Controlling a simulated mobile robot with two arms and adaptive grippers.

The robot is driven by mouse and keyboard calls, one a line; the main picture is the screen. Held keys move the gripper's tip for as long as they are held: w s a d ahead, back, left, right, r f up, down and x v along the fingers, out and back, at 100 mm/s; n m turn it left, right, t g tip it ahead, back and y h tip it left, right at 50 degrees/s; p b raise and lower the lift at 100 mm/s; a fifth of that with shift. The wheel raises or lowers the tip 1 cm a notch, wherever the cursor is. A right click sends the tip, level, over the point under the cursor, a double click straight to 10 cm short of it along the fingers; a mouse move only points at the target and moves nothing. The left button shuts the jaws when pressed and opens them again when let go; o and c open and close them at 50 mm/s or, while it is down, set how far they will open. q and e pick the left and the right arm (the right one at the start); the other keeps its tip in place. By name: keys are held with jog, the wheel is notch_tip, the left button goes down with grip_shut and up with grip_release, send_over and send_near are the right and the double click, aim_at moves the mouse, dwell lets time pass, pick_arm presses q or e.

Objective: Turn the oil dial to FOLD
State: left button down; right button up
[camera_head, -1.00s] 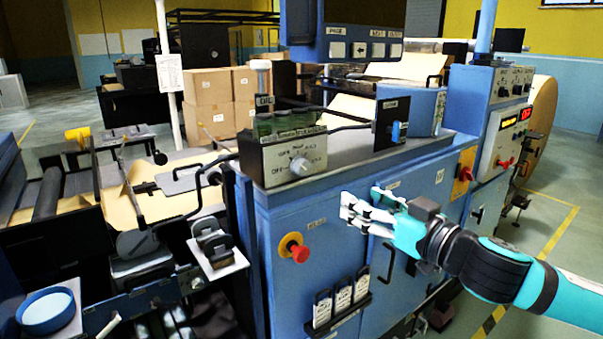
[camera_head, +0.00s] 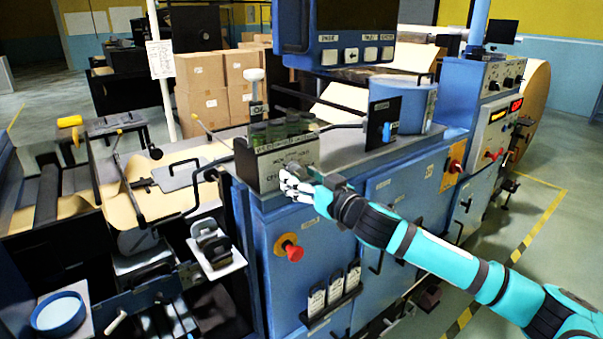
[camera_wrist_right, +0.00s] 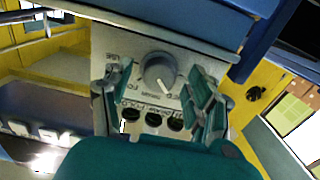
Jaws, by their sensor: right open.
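The oil dial (camera_wrist_right: 160,71) is a round grey knob on a pale control panel (camera_wrist_right: 112,42). In the right wrist view its white pointer mark faces down and slightly right. Small labels surround it; most are too blurred to read surely. My right gripper (camera_wrist_right: 157,78) is open, with one finger on each side of the dial. I cannot tell whether the fingers touch it. In the head view the right gripper (camera_head: 293,184) is in front of the lower panel of the oil box (camera_head: 272,163) and hides the dial. My left gripper is not in view.
Dark bottles (camera_head: 275,130) stand on the oil box. A red button (camera_head: 292,251) and a tag rack (camera_head: 332,297) are on the blue cabinet front below. A black plate with a blue switch (camera_head: 383,122) stands to the right.

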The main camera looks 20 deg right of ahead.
jog(key=shift+w, duration=0.1)
jog(key=shift+c, duration=0.4)
jog(key=c, duration=1.1)
jog(key=shift+o, duration=0.2)
jog(key=shift+m, duration=0.4)
jog(key=m+p, duration=0.1)
jog(key=m, duration=0.2)
jog(key=shift+m, duration=0.3)
jog(key=m+p, duration=0.2)
jog(key=m, duration=0.1)
jog(key=shift+a+r+m, duration=0.1)
jog(key=shift+r+m, duration=0.05)
jog(key=shift+m, duration=0.25)
jog(key=m+p, duration=0.5)
jog(key=m, duration=0.1)
jog(key=shift+r, duration=0.1)
jog(key=shift+m+p, duration=1.2)
jog(key=shift+m, duration=0.6)
